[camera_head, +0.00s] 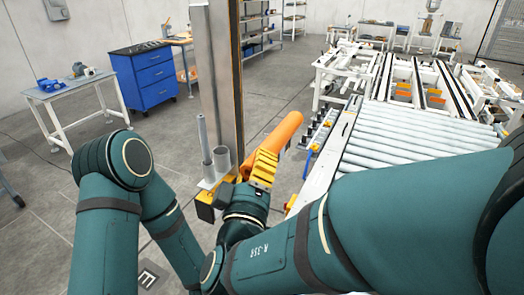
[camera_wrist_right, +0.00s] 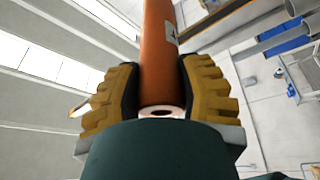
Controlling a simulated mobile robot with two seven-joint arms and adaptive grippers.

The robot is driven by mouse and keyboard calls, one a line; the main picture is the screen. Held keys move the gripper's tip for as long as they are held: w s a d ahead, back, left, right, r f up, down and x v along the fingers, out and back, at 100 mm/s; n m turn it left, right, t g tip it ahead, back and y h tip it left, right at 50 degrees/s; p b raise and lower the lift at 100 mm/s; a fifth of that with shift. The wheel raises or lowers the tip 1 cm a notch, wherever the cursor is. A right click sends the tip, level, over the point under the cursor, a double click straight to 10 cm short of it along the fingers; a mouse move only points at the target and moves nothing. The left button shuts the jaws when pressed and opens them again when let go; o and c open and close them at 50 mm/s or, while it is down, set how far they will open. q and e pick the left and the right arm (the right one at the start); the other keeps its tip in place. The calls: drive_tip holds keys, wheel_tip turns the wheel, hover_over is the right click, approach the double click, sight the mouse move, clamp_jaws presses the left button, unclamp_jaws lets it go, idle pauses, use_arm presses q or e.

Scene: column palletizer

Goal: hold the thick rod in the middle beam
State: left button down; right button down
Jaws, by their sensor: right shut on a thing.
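The thick orange rod (camera_head: 277,133) is in my right gripper (camera_head: 262,170) and tilts up to the right in the head view. In the right wrist view the rod (camera_wrist_right: 158,60) lies between the two ridged yellow fingers of the right gripper (camera_wrist_right: 157,95). Its near end is hollow, and a pale label shows on its side. The gripper is shut on it. My left arm shows at the left of the head view, but its gripper is hidden. I cannot tell which part is the middle beam.
A tall grey column (camera_head: 213,80) stands just behind the rod. A thin upright rod (camera_head: 202,135) and a short grey cylinder (camera_head: 221,158) stand beside it on a holder. A roller conveyor (camera_head: 400,140) is on the right. A blue cabinet (camera_head: 140,78) and a small table (camera_head: 70,90) are farther left.

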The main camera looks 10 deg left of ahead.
sight(284, 134)
drive_tip(key=shift+w+d+r+p, duration=0.1)
drive_tip(key=shift+w+d+p, duration=0.1)
drive_tip(key=shift+w+p, duration=0.3)
drive_tip(key=shift+w+d+p, duration=0.15)
drive_tip(key=shift+w+d, duration=0.05)
drive_tip(key=shift+w, duration=0.5)
drive_tip(key=shift+w+d, duration=0.1)
drive_tip(key=shift+w, duration=0.2)
drive_tip(key=shift+w+d+b, duration=0.3)
drive_tip(key=shift+w+b, duration=0.4)
drive_tip(key=shift+w, duration=0.15)
drive_tip(key=shift+w+d+b, duration=0.4)
drive_tip(key=shift+w+b, duration=0.3)
drive_tip(key=shift+w, duration=0.55)
drive_tip(key=shift+w+d+b, duration=0.4)
drive_tip(key=shift+w+b, duration=0.3)
drive_tip(key=shift+w, duration=0.5)
drive_tip(key=shift+w+d+b, duration=0.4)
drive_tip(key=shift+w+b, duration=0.3)
drive_tip(key=shift+w, duration=0.55)
